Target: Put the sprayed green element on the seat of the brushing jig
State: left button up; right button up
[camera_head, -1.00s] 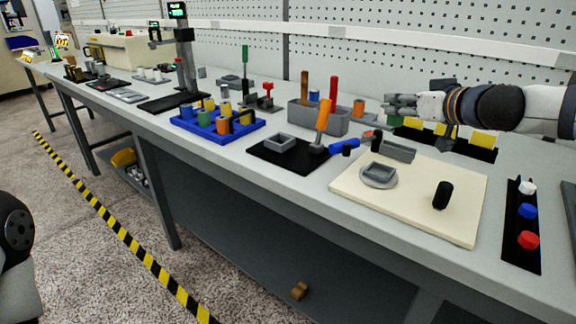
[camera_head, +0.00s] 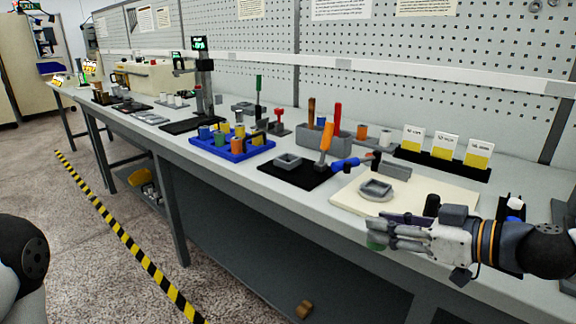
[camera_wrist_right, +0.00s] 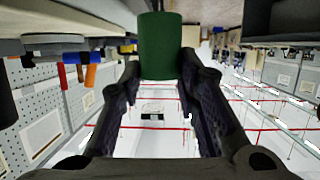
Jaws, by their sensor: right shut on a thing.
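My right gripper (camera_head: 384,234) is shut on a green cylindrical element (camera_head: 376,243). In the right wrist view the green element (camera_wrist_right: 160,46) sits between the two dark fingertips and sticks out past them. In the head view the gripper is low in front of the cream board (camera_head: 343,200), near the bench's front edge, with the fingers pointing left. A grey square-rimmed seat on a round base (camera_head: 376,190) stands on that board, apart from the element and behind it. A black upright knob (camera_head: 432,205) is partly hidden behind the gripper. My left gripper is out of view.
A black mat with a shallow grey tray (camera_head: 288,161) lies left of the board. An orange-handled tool (camera_head: 326,142) and a blue-handled one (camera_head: 346,163) are near it. A blue rack of coloured cylinders (camera_head: 232,146) stands farther left. Label cards (camera_head: 445,147) stand behind the board.

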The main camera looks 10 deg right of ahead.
jog(key=s+a+f+n+g+y, duration=0.3)
jog(key=s+a+f, duration=0.2)
jog(key=s+a, duration=0.2)
jog(key=shift+s+f+n, duration=0.3)
jog(key=shift+s, duration=0.35)
